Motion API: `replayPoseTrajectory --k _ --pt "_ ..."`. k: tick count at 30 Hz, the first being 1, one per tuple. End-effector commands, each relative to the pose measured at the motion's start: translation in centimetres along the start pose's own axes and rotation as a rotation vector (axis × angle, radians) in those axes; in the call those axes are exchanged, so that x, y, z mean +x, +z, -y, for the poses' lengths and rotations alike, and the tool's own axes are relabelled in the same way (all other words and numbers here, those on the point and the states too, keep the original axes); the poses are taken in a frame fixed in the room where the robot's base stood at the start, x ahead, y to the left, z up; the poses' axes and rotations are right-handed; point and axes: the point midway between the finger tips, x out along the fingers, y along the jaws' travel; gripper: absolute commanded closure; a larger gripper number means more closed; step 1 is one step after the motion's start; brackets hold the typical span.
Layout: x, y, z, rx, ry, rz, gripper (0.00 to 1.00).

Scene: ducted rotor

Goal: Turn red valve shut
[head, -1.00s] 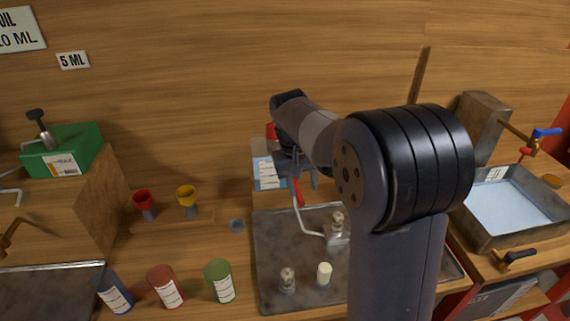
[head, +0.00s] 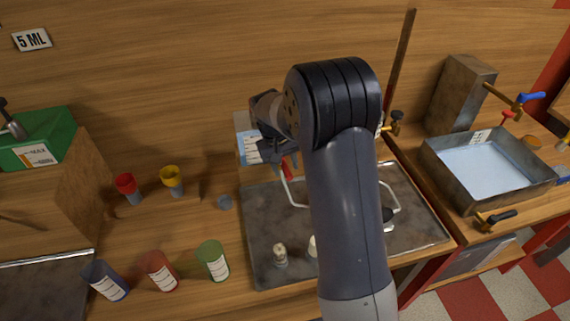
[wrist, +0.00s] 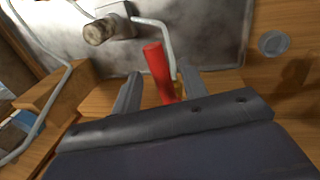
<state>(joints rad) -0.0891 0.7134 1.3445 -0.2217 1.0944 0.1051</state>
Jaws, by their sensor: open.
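A red handle (head: 287,170) on a bent pale pipe shows just below my gripper (head: 274,150) in the head view. In the wrist view this red handle (wrist: 157,68) stands between the two grey fingers of my gripper (wrist: 162,80), with gaps on both sides. My gripper is open and holds nothing. A second red handle (head: 507,115) sits beside a blue-handled tap (head: 528,100) above the water basin at the far right. I cannot tell from the frames which red part is the valve. My arm hides part of the tray in the middle.
A grey metal tray (head: 262,230) lies under my arm, with small fittings on it. Blue, red and green cups (head: 213,260) stand front left. A water-filled basin (head: 486,168) is on the right. A wooden wall closes the back.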

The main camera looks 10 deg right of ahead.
Motion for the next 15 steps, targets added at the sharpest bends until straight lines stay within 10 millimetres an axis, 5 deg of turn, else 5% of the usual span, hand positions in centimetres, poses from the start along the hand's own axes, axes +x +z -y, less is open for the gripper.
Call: replayPoseTrajectory --k 10,15 --pt "0.52 0.01 0.01 0.0 0.0 0.0 0.59" --pt "0.5 0.01 0.01 0.0 0.0 0.0 0.72"
